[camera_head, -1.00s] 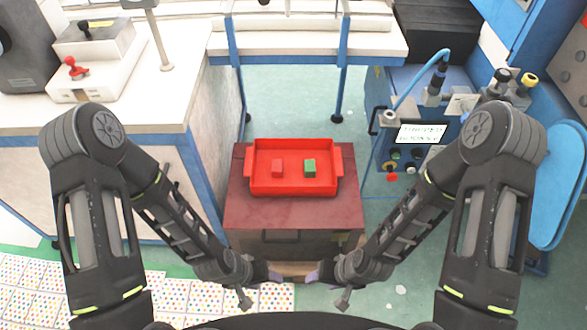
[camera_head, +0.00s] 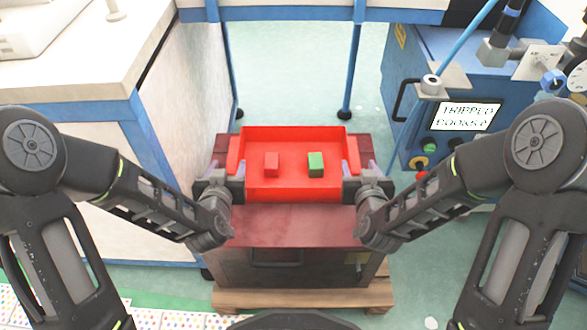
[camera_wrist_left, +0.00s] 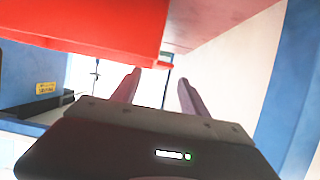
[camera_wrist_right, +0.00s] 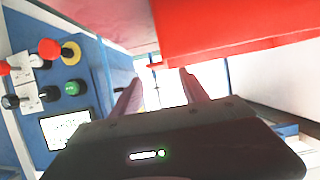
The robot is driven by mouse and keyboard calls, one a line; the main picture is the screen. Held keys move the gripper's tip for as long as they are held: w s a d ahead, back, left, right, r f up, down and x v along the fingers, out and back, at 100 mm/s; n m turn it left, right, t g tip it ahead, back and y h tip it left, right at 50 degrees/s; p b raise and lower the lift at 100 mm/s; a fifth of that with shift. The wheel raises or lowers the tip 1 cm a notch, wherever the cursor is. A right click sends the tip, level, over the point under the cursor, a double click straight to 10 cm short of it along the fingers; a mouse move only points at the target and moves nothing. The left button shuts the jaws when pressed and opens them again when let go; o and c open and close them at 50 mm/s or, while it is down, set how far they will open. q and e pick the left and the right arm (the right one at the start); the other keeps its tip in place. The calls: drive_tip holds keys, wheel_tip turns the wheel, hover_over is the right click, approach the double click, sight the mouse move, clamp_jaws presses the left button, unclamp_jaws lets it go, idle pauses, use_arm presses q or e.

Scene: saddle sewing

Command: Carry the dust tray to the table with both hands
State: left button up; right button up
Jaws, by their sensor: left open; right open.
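The red dust tray (camera_head: 293,188) lies flat on a dark red cabinet top (camera_head: 290,222). It holds a red block (camera_head: 271,164) and a green block (camera_head: 316,164). My left gripper (camera_head: 228,168) is open at the tray's left end. My right gripper (camera_head: 362,168) is open at its right end. In the left wrist view the tray wall (camera_wrist_left: 95,28) is above the left finger, with a small lip near the fingertips (camera_wrist_left: 158,82). The right wrist view likewise shows the tray (camera_wrist_right: 235,32) close to the open fingers (camera_wrist_right: 160,80). I cannot tell whether either finger pair touches the tray.
The cabinet stands on a wooden pallet (camera_head: 300,299). A white-topped counter (camera_head: 75,80) is on the left. A blue machine with a screen (camera_head: 466,117) is on the right. A blue-framed table (camera_head: 290,14) is behind, with open floor below it.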

sight(233, 155)
use_arm(q)
drive_tip(key=shift+w, duration=0.1)
use_arm(e)
drive_tip(key=shift+w, duration=0.1)
use_arm(q)
drive_tip(key=shift+x, duration=3.8)
use_arm(e)
drive_tip(key=shift+x, duration=3.8)
use_arm(q)
drive_tip(key=shift+f, duration=0.1)
drive_tip(key=shift+c, duration=0.2)
use_arm(e)
drive_tip(key=shift+f, duration=0.1)
drive_tip(key=shift+c, duration=0.2)
use_arm(q)
clamp_jaws()
use_arm(e)
clamp_jaws()
